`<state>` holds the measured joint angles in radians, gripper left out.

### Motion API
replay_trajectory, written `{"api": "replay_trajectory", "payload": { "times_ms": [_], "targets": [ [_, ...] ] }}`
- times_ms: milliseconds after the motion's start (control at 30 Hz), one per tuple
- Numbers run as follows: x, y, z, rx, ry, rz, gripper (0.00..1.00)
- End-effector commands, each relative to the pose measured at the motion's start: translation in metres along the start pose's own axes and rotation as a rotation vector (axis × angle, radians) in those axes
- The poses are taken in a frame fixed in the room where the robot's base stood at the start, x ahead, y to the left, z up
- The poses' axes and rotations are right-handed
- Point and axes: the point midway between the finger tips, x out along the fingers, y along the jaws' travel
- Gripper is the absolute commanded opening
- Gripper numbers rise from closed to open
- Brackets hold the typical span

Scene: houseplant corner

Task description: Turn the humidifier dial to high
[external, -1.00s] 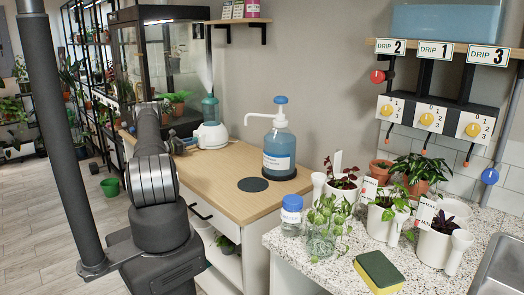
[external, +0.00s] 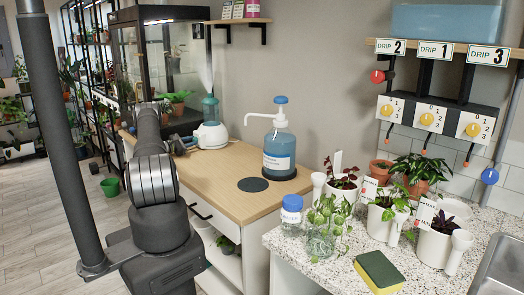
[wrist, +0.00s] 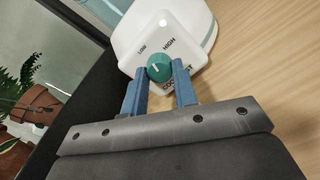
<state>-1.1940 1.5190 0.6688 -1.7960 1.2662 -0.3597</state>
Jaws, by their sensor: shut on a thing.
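The white humidifier (external: 209,136) with a teal top stands on the wooden cabinet, and pale mist rises from it. In the wrist view, its white front panel (wrist: 143,49) has LOW at upper left and HIGH at upper right. The teal dial (wrist: 159,69) has a short white mark that appears to point up, roughly between the two words; its exact angle is hard to tell. My gripper (wrist: 159,75) is shut on the dial, one blue finger on each side.
A large blue pump bottle (external: 279,150) stands right of the humidifier, beyond a dark round pad (external: 253,184). A glass cabinet (external: 165,65) stands behind. A terracotta pot (wrist: 36,108) shows at left in the wrist view. The cabinet's wooden top (external: 215,185) is clear in front.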

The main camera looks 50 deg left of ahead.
Motion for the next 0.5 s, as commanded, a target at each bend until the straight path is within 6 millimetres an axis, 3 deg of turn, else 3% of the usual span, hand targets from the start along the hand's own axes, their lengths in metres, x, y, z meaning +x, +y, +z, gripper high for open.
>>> {"api": "replay_trajectory", "payload": {
  "times_ms": [267,300,400,500],
  "targets": [
    [-0.0003,-0.0001,-0.0001,0.000,0.000,0.000,0.03],
    [-0.0003,-0.0001,-0.0001,0.000,0.000,0.000,0.28],
    [-0.0003,-0.0001,-0.0001,0.000,0.000,0.000,0.48],
    [-0.0002,0.0000,-0.0001,0.000,0.000,0.000,0.48]
  ]
}}
